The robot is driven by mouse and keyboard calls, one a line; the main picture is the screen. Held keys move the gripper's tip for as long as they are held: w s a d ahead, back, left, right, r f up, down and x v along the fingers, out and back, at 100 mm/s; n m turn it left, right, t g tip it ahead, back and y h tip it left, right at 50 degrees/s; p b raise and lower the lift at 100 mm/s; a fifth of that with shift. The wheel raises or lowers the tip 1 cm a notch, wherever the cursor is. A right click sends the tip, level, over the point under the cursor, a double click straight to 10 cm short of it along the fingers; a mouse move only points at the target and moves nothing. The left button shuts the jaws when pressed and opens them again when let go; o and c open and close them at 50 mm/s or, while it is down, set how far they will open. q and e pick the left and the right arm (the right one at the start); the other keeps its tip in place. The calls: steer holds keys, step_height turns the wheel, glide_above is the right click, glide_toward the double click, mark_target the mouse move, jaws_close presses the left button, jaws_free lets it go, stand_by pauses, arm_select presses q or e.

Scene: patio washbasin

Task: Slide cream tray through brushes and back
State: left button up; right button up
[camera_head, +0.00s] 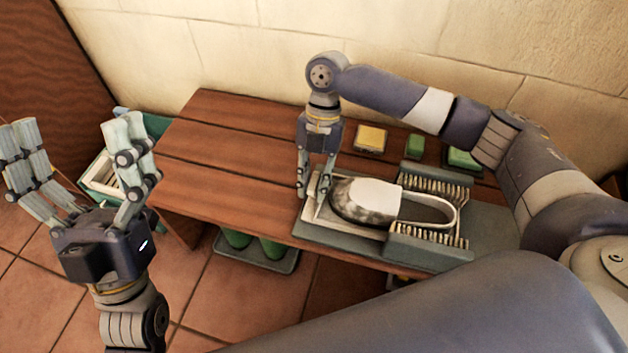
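The cream tray (377,230) lies on a grey base on the wooden bench, its right part between two brush blocks. A slip-on shoe (367,194), white on top with dark smudged grey at the toe, rests on it and reaches between the brushes. The rear brush (436,184) and front brush (428,240) have pale bristles facing the shoe. My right gripper (313,192) points down at the tray's left end, its fingers closed in on the end piece; the contact is small in view. My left gripper (85,155) is open, empty and raised at the left, away from the tray.
A yellow sponge block (371,139) and green blocks (414,146) (463,159) lie behind the brushes. The bench's left part (220,165) is clear. Green cups (271,249) stand in a tray below the bench. A crate (102,178) stands left of it.

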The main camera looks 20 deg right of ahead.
jaws_close()
